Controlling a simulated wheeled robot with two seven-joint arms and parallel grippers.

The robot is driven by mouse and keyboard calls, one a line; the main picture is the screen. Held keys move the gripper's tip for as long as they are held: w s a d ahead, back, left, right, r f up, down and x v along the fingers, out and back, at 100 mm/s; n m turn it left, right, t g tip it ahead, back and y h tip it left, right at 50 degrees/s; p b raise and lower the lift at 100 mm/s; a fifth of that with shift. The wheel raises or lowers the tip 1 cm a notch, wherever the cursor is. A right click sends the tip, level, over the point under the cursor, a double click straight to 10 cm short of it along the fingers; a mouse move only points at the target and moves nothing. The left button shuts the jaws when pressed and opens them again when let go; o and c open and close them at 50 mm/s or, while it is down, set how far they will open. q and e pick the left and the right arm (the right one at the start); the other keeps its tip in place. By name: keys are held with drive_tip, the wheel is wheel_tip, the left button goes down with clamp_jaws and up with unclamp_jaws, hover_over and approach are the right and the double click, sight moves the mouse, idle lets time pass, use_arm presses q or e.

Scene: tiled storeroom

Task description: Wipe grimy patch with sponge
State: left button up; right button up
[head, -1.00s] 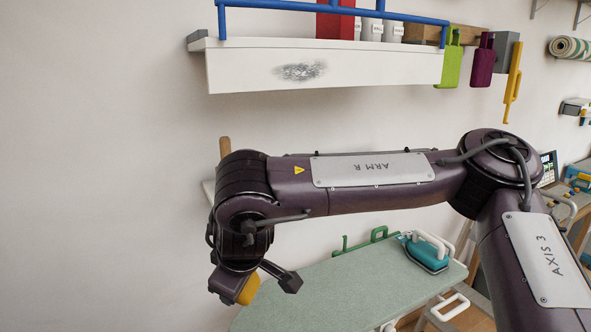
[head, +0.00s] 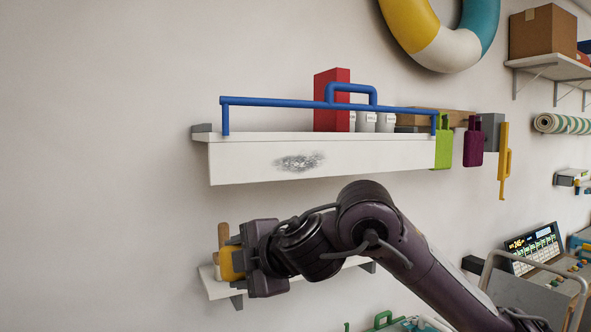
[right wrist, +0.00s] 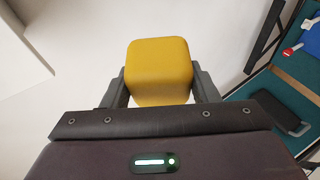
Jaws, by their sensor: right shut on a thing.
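The grimy patch (head: 300,161) is a dark grey scribbled smudge on the white front face of the upper shelf (head: 370,158). My right gripper (head: 236,258) is shut on the yellow sponge (head: 230,265), below and left of the patch, in front of the lower shelf. The sponge is apart from the patch. In the right wrist view the sponge (right wrist: 159,68) sits between the two dark fingers. My left gripper is in neither view.
A blue rail (head: 280,102) runs above the upper shelf, with a red box (head: 331,98) and white containers behind it. Green (head: 444,145) and purple (head: 473,146) items hang at its right end. A small lower shelf (head: 217,288) holds a wooden peg (head: 223,236). The wall at left is bare.

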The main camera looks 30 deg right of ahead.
drive_tip(key=s+d+r+n+t+y+p, duration=0.1)
drive_tip(key=d+r+n+t, duration=0.1)
drive_tip(key=d+r, duration=0.45)
drive_tip(key=d+r+n+t+y, duration=0.15)
drive_tip(key=d+r, duration=0.25)
drive_tip(key=r, duration=0.5)
drive_tip(key=shift+t, duration=0.25)
drive_tip(key=shift+w+d+p, duration=0.2)
drive_tip(key=shift+w+p, duration=0.85)
drive_tip(key=shift+w, duration=1.65)
drive_tip(key=shift+w+p, duration=0.6)
drive_tip(key=shift+w, duration=0.4)
drive_tip(key=shift+d, duration=0.15)
